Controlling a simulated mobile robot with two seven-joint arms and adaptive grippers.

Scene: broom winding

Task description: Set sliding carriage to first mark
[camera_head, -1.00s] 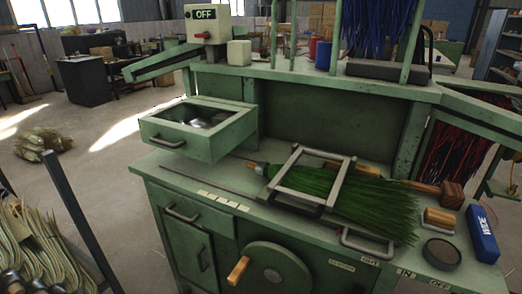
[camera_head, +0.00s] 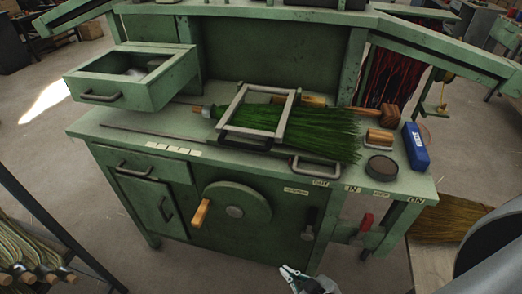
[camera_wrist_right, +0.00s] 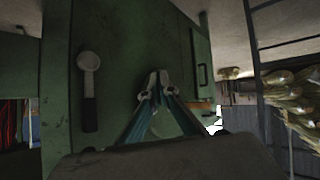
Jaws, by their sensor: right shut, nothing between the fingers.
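A grey rectangular metal frame (camera_head: 262,117), which looks like the sliding carriage, sits on the green bench (camera_head: 110,127) around the green broom bristles (camera_head: 325,135). A strip of several pale marks (camera_head: 172,149) lies on the bench's front edge, left of the frame. My right gripper (camera_head: 293,271) is low in front of the bench, at the bottom of the head view, well apart from the frame. In the right wrist view its fingertips (camera_wrist_right: 159,80) are together and empty, facing the green cabinet front. My left gripper is out of view.
A handwheel with wooden knob (camera_head: 200,212) and a dark lever (camera_head: 309,224) are on the bench front. A drawer (camera_head: 130,95) juts out at upper left. A blue box (camera_head: 415,147), brush (camera_head: 380,141) and round tin (camera_head: 381,167) stand at right.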

